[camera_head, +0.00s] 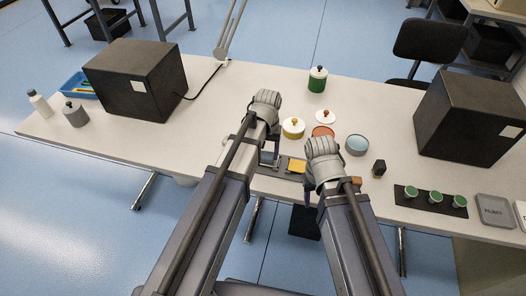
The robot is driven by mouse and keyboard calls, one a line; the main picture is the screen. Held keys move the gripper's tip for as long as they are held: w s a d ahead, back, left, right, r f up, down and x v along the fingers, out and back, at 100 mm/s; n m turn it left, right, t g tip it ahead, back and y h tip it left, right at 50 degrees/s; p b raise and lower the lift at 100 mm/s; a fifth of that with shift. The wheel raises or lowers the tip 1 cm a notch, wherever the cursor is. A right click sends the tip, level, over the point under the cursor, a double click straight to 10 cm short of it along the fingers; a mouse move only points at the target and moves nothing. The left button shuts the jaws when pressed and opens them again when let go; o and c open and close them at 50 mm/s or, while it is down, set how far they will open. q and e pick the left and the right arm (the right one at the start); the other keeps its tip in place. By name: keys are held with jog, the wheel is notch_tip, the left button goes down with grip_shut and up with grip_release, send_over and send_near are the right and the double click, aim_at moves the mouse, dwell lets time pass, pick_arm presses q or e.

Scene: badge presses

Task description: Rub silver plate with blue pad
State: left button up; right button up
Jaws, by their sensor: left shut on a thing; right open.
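My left gripper (269,158) is low at the table's front edge, beside a flat grey plate (266,170). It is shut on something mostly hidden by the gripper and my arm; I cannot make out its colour. A yellow square (297,165) lies at the right end of the grey plate. I cannot tell whether this plate is the silver plate, and I see no clear blue pad. My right gripper (310,193) is open near the front edge, right of the yellow square, partly hidden by its wrist.
Large black boxes (137,80) (470,118) stand left and right. A black strip (431,201) holds green-topped pieces, beside a grey tray (494,211).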

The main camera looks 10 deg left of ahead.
pick_arm(q)
jog(key=shift+d, duration=1.7)
jog(key=shift+s+f, duration=0.1)
jog(key=shift+a, duration=0.15)
jog(key=shift+a, duration=1.6)
jog(key=shift+a, duration=1.65)
